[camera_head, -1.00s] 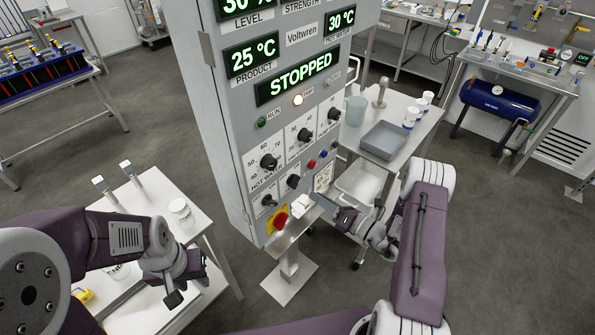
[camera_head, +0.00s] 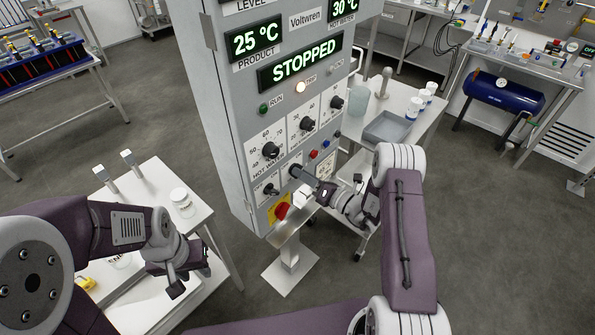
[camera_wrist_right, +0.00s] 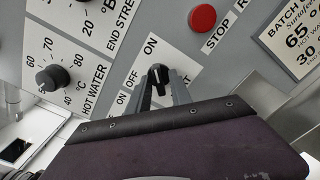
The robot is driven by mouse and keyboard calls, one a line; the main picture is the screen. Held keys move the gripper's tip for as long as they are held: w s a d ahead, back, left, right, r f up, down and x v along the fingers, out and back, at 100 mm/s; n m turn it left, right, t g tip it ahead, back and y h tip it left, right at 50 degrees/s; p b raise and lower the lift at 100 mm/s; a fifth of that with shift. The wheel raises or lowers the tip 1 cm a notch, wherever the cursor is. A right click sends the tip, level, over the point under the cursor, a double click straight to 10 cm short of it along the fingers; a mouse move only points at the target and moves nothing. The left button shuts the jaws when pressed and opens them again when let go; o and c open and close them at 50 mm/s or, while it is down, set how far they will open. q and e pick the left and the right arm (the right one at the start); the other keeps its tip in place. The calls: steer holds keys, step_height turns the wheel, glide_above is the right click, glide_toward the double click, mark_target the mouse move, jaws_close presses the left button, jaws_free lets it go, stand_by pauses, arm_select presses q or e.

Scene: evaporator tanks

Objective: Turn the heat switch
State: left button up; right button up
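The control panel (camera_head: 237,130) stands in the middle, its display reading STOPPED. A black rotary switch (camera_wrist_right: 158,76) with ON and OFF marks sits on its lower part; its name label is not readable. My right gripper (camera_wrist_right: 160,82) has its fingers on either side of this switch knob at the panel face; I cannot tell whether they touch it. In the head view the right gripper (camera_head: 299,172) covers this switch. Another small switch (camera_head: 271,189) is to its lower left. My left gripper (camera_head: 188,276) is over the left bench; its finger gap is unclear.
A hot water dial (camera_wrist_right: 53,78) and a red button (camera_wrist_right: 202,18) are near the switch. A red emergency knob (camera_head: 282,211) and a white object (camera_head: 302,196) are below. A bench with a grey tray (camera_head: 387,128) stands right; a white-topped bench (camera_head: 150,195) stands left.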

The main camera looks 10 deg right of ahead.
jaws_close()
steer(key=n+b, duration=0.2)
steer(key=n, duration=0.2)
stand_by(0.4)
